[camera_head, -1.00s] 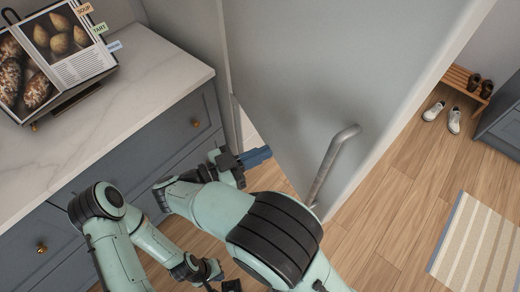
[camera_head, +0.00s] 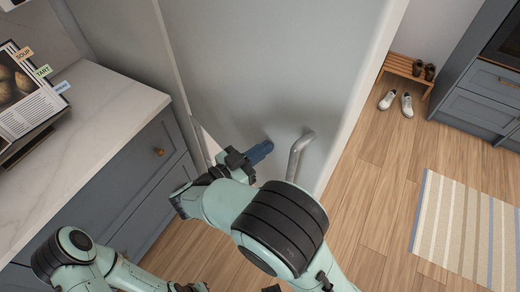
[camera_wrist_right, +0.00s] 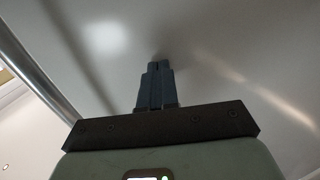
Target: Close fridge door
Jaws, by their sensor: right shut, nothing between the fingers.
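The fridge door (camera_head: 265,70) is a large pale grey panel standing open, its free edge on the right in the head view. A curved metal handle (camera_head: 297,155) is on its face near that edge. My right gripper (camera_head: 266,148) is shut and empty, its blue fingers pointing at the door face just left of the handle. In the right wrist view the fingertips (camera_wrist_right: 157,66) meet or nearly meet the door surface (camera_wrist_right: 220,60); contact is not certain. The handle bar (camera_wrist_right: 35,75) is at the left there. My left arm shows at the bottom left; its gripper is cut off.
A grey cabinet (camera_head: 125,180) with a marble top (camera_head: 95,115) and an open book (camera_head: 22,95) stands at left. Wooden floor (camera_head: 365,200) lies open to the right of the door, with a striped rug (camera_head: 465,225) and a shoe bench (camera_head: 405,68) with shoes.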

